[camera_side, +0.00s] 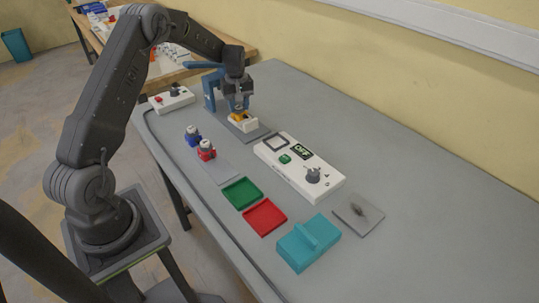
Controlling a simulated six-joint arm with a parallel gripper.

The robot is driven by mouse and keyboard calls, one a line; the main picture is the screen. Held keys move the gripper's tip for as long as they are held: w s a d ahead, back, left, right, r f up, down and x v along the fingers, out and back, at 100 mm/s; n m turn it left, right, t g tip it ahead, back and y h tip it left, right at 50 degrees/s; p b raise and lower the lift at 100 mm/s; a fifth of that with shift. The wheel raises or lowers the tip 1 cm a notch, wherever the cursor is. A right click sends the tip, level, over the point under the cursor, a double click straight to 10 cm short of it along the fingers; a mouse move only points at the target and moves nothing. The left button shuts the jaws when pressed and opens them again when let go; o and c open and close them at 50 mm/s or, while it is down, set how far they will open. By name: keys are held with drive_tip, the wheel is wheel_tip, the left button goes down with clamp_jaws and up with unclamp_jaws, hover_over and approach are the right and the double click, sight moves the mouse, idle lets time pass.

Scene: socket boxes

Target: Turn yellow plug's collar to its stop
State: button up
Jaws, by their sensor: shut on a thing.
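The yellow plug (238,117) sits at a small white socket block (247,126) on a grey plate at the back of the table. My gripper (241,108) points down over it and is shut on the yellow plug at its upper part. The fingers cover much of the plug, so the collar's turn angle cannot be made out. The plug looks upright.
A blue bracket (209,92) stands close left of my gripper. A blue plug (193,136) and red plug (207,150) stand on a grey strip. A white box with a display (300,168), green tray (242,193), red tray (264,216) and teal block (308,243) lie nearer. The right rear table is clear.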

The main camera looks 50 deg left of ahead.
drive_tip(key=shift+n, duration=0.8)
drive_tip(key=o, duration=0.3)
drive_tip(key=shift+n, duration=0.5)
drive_tip(key=o, duration=1.1)
drive_tip(key=shift+r, duration=0.1)
drive_tip(key=shift+r, duration=2.9)
drive_tip(key=shift+r, duration=0.1)
